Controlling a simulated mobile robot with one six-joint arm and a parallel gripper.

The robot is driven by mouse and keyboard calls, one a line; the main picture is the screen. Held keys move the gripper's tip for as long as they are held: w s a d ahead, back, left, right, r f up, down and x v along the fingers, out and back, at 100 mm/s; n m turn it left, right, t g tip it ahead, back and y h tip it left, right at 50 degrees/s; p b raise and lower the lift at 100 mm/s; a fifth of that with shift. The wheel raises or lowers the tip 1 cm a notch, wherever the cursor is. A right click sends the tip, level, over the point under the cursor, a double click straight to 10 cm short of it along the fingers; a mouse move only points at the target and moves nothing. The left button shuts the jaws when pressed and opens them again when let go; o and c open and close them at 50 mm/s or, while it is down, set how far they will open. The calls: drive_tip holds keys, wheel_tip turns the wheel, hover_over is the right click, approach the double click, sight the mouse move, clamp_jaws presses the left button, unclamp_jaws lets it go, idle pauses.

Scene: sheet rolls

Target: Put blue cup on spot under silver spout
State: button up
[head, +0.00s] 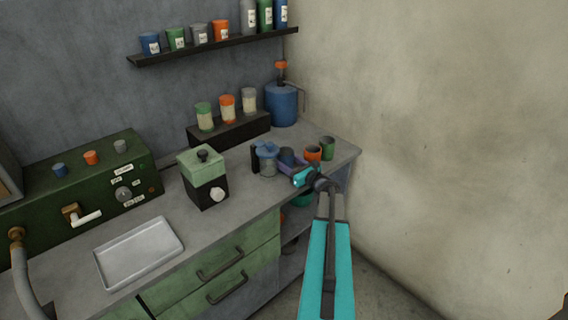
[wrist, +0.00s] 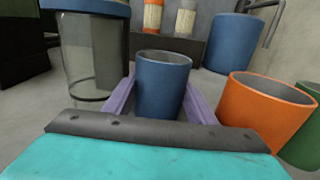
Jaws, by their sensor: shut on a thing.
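The blue cup (head: 287,156) stands upright on the counter near its right end. In the wrist view the blue cup (wrist: 162,88) is between the two purple fingers of my gripper (wrist: 160,97), which is shut on it. My gripper (head: 292,165) reaches in over the counter's front edge in the head view. A blue container (head: 282,104) in the back corner has an orange top and a thin grey spout (head: 303,92) at its right. I cannot tell for sure whether this is the silver spout, and no marked spot shows clearly.
A blue-lidded clear jar (wrist: 92,60) is close left of the cup. An orange cup (wrist: 262,112) and a green cup (wrist: 303,145) are close right. A black riser (head: 228,131) with several jars stands behind. A green-topped box (head: 204,180) and metal tray (head: 140,252) lie left.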

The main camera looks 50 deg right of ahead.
drive_tip(key=shift+d, duration=0.1)
drive_tip(key=shift+d+r+b, duration=0.4)
drive_tip(key=shift+r, duration=0.1)
wheel_tip(320, 180, up, 10)
drive_tip(key=b, duration=0.1)
drive_tip(key=s+d+b, duration=0.1)
drive_tip(key=d+b, duration=0.2)
drive_tip(key=d, duration=1.6)
drive_tip(key=shift+s+r+b, duration=0.25)
drive_tip(key=shift+b, duration=0.15)
drive_tip(key=shift+s, duration=0.15)
